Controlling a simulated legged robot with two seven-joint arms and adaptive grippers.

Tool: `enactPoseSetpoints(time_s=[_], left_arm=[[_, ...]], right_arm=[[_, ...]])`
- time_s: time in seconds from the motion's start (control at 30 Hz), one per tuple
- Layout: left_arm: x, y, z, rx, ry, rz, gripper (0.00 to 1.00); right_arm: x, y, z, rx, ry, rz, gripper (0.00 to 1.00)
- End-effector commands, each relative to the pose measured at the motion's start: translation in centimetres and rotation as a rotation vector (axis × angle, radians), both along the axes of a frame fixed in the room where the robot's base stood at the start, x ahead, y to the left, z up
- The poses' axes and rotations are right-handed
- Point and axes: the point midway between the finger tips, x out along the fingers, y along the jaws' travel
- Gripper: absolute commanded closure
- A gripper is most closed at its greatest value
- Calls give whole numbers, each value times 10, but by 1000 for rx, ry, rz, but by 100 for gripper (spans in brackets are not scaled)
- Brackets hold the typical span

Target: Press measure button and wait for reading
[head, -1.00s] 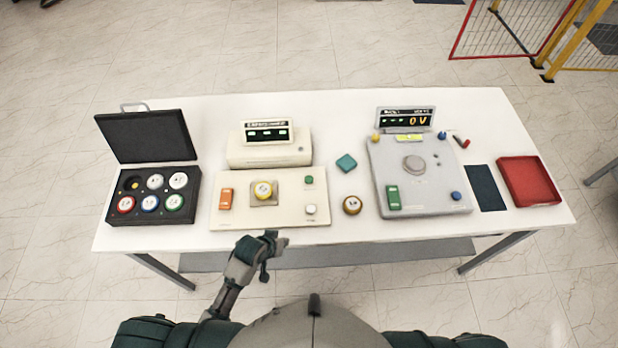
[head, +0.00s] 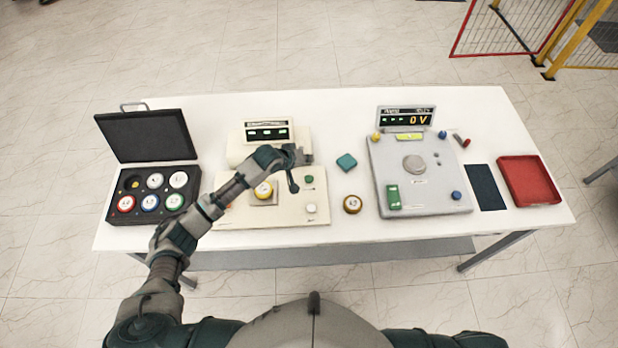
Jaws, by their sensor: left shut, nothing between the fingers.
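The cream measuring device (head: 285,215) stands left of centre on the white table, with a small dark display (head: 267,133) at its back. My left gripper (head: 298,172) is shut and empty over the panel, just left of the green button. Whether it touches the panel I cannot tell. My left forearm hides the orange switch at the panel's left. The display's text is too small to read. My right gripper is out of view.
A grey device (head: 430,190) with a display reading 0 V stands to the right. An open black case (head: 112,215) with several coloured discs is at left.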

Motion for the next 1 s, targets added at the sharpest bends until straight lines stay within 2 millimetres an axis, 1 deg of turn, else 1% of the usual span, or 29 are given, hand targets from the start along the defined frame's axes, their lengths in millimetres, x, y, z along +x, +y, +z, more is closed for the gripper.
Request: enactPoseSetpoints(time_s=[0.27, 0.47, 0.57, 0.9, 0.93, 1.0], left_arm=[[0, 0, -2, 1, 0, -2, 100], [-1, 0, -13, 2, -1, -3, 100], [-1, 0, -24, 3, 0, -2, 100], [-1, 0, -67, 4, -2, -3, 100], [-1, 0, -70, 4, -1, -3, 100], [-1, -1, -76, 2, 2, -2, 100]], right_arm=[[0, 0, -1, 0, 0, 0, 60], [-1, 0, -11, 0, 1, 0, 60], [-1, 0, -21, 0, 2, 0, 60], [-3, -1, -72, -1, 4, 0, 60], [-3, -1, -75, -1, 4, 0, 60], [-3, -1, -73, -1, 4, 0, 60]])
